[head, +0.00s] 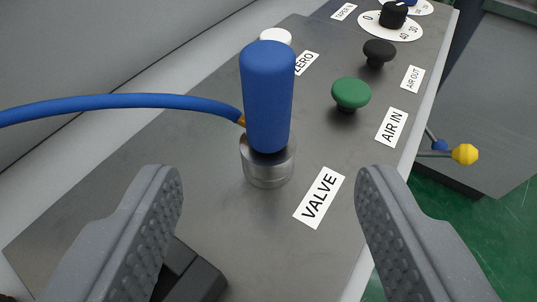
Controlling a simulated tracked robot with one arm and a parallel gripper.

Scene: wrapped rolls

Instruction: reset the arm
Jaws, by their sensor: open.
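My gripper (268,205) shows at the bottom of the head view. Its two grey ribbed fingers are wide apart, with nothing between the tips. Beyond them, a blue upright valve handle (267,95) stands on a round metal base (268,163) on the panel. A blue hose (120,103) runs from the handle's lower left side to the left edge. The fingers are apart from the handle in the picture. A label reading VALVE (319,198) lies right of the base.
The grey panel (215,215) also carries a green AIR IN knob (350,94), a black AIR OUT knob (379,51), a white button (275,36) and a black dial (393,16). A yellow-tipped lever (464,154) sticks out right of the panel. Green floor shows at the lower right.

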